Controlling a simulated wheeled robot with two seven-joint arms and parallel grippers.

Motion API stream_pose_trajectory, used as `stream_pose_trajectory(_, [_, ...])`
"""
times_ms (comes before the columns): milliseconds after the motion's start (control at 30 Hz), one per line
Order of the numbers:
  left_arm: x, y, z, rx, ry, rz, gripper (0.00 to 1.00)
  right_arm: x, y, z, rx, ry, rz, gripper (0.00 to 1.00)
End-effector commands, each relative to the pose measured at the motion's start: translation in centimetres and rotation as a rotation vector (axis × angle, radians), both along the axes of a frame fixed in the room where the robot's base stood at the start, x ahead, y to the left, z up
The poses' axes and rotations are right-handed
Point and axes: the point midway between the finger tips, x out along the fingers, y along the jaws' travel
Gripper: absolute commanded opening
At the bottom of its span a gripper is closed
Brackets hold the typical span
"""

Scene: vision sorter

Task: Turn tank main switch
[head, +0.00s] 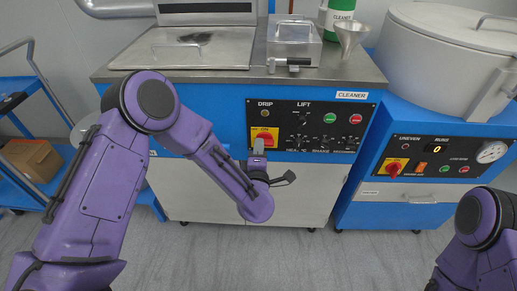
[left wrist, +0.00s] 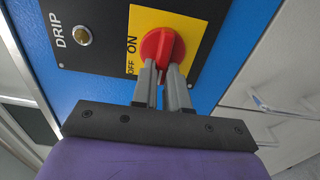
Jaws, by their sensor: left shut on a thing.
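The tank main switch is a red rotary knob (left wrist: 163,44) on a yellow plate (left wrist: 140,22) marked OFF and ON. In the head view the red knob (head: 265,137) sits at the left of the black panel of the cleaner cabinet, below the DRIP lamp. My left gripper (left wrist: 163,70) is shut on the knob, with a finger on each side of its grip. In the head view my left gripper (head: 259,150) partly covers the knob. Which mark the knob points to, I cannot tell. My right gripper is out of view; only part of that arm shows at lower right.
The cabinet's panel (head: 310,112) has small dials and green and red buttons beside the switch. A second blue machine (head: 420,210) with its own red switch (head: 393,167) stands at right. A blue cart with a cardboard box (head: 30,162) is at left. The floor in front is clear.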

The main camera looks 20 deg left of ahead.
Motion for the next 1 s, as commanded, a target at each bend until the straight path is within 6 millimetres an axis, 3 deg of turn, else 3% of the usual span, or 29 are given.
stream_pose_trajectory(267, [-0.2, -0.1, -0.2, -0.003, 0.005, -0.001, 0.0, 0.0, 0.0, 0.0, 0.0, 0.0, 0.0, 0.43])
stream_pose_trajectory(300, [-0.2, -0.1, -0.2, -0.003, 0.005, -0.001, 0.17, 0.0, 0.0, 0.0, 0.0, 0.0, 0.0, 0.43])
stream_pose_trajectory(367, [-0.2, -0.1, -0.2, -0.003, 0.005, -0.001, 0.37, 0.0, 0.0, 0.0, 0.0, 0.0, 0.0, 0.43])
stream_pose_trajectory(400, [-0.1, -0.1, -0.2, -0.001, 0.005, -0.001, 0.39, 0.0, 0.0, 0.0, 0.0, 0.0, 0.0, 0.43])
stream_pose_trajectory(733, [-0.7, -0.3, -0.1, 0.0, 0.003, -0.003, 0.39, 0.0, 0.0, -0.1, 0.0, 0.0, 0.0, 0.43])
stream_pose_trajectory(1000, [-6.5, -2.0, -0.2, 0.002, 0.005, -0.008, 0.39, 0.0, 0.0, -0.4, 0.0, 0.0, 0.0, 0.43])
